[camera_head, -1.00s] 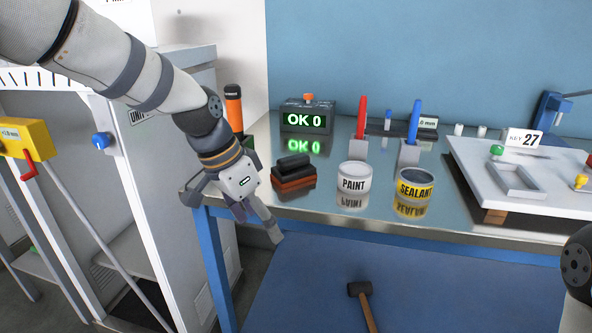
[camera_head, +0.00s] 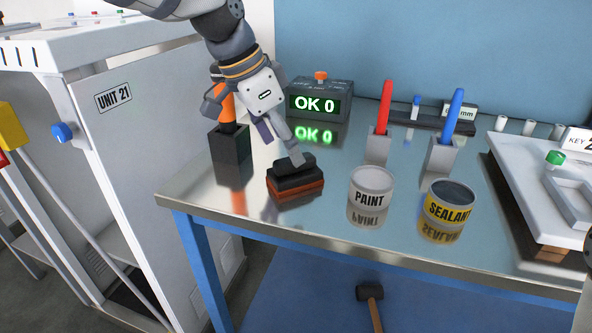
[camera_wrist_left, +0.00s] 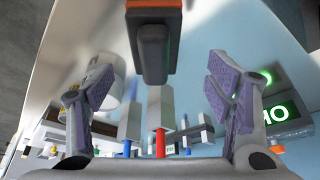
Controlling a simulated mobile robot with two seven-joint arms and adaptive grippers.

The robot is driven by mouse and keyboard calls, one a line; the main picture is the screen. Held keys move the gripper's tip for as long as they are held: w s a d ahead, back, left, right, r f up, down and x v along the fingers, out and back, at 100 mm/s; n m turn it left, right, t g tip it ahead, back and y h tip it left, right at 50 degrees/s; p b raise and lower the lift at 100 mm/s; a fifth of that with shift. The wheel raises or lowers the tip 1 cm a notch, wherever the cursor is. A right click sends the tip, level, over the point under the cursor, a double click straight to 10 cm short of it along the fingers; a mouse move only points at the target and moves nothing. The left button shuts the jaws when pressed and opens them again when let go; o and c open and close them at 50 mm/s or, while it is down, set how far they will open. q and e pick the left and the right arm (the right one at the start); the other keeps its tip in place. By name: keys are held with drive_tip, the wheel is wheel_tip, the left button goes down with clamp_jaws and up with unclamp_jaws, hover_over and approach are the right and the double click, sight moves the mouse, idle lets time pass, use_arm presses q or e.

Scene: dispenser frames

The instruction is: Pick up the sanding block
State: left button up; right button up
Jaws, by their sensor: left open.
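The sanding block (camera_head: 297,187) has a dark grip on top and an orange-red base. It sits on the shiny bench top near the front left, left of the paint can. In the left wrist view the sanding block (camera_wrist_left: 153,45) shows at the top middle, centred between the fingers but farther up the picture. My left gripper (camera_head: 280,146) is open and empty, close above and behind the block, with one fingertip overlapping its grip in the head view. I cannot tell whether it touches. In the left wrist view the gripper (camera_wrist_left: 160,92) has its fingers wide apart.
A paint can (camera_head: 371,196) and a sealant can (camera_head: 446,211) stand to the right. A dark holder with an orange-handled tool (camera_head: 231,155) stands left of the block. The OK 0 box (camera_head: 319,100) is behind. The bench's front edge (camera_head: 250,229) is near.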

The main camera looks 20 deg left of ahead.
use_arm(q)
drive_tip(key=x, duration=0.5)
drive_tip(key=shift+s+d+f, duration=0.2)
drive_tip(key=shift+d+f, duration=0.05)
drive_tip(key=c, duration=1.5)
drive_tip(key=shift+r, duration=0.4)
wheel_tip(320, 180, up, 3)
drive_tip(key=shift+s+r, duration=0.1)
drive_tip(key=s+d+r, duration=0.1)
drive_tip(key=s+r, duration=0.8)
drive_tip(key=s, duration=0.5)
drive_tip(key=w+a+f+n+y, duration=0.1)
drive_tip(key=w+f+n, duration=0.1)
drive_tip(key=n, duration=0.1)
drive_tip(key=w+a+f+n+t+y, duration=0.1)
drive_tip(key=w+f+n, duration=0.2)
drive_tip(key=w+a+f+n+y, duration=0.1)
drive_tip(key=w+a+f+n, duration=0.1)
drive_tip(key=w+f+n, duration=0.1)
drive_tip(key=shift+t+p, duration=0.3)
drive_tip(key=shift+p, duration=0.05)
drive_tip(key=shift+s+a, duration=0.1)
drive_tip(key=shift+a, duration=0.05)
